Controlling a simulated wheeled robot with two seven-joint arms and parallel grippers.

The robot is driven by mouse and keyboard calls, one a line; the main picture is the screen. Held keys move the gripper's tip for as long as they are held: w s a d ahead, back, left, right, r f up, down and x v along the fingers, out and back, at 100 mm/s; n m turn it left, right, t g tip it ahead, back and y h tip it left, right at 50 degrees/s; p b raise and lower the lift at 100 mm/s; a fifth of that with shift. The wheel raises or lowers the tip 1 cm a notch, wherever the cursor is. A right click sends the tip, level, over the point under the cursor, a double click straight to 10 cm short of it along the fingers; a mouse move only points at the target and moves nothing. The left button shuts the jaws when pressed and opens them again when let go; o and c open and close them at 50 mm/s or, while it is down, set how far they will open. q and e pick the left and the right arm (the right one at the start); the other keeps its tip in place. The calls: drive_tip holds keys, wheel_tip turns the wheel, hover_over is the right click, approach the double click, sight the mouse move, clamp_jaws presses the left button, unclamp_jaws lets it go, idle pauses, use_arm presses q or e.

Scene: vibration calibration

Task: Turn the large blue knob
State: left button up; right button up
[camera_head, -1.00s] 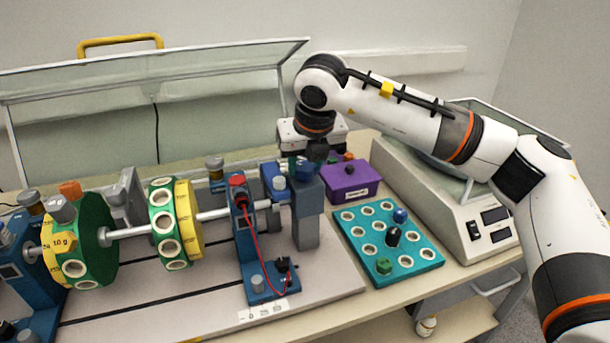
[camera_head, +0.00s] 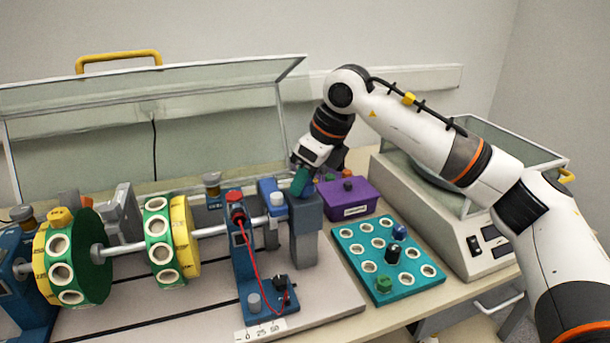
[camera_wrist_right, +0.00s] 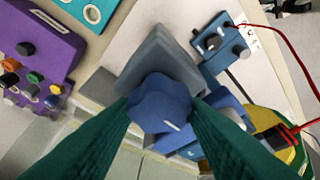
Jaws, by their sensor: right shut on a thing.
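The large blue knob (camera_wrist_right: 160,103) sits on the end of a grey upright block (camera_wrist_right: 165,58) in the right wrist view. My right gripper (camera_wrist_right: 160,108) has its green fingers on both sides of the knob and is shut on it. In the head view my right gripper (camera_head: 300,183) comes down tilted to the top of the grey block (camera_head: 305,238), and its fingers mostly hide the knob. My left gripper is not in view.
A blue stand (camera_head: 250,255) with a red cable is left of the block, beside a shaft with green and yellow discs (camera_head: 75,255). A purple box (camera_head: 350,197), a teal holed tray (camera_head: 385,262) and a white scale (camera_head: 455,215) are to the right.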

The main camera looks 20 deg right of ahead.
drive_tip(key=shift+r+n, duration=0.1)
drive_tip(key=shift+n, duration=0.2)
drive_tip(key=o, duration=1)
drive_tip(key=shift+c, duration=0.2)
drive_tip(key=v, duration=1.2)
drive_tip(key=shift+d, duration=0.2)
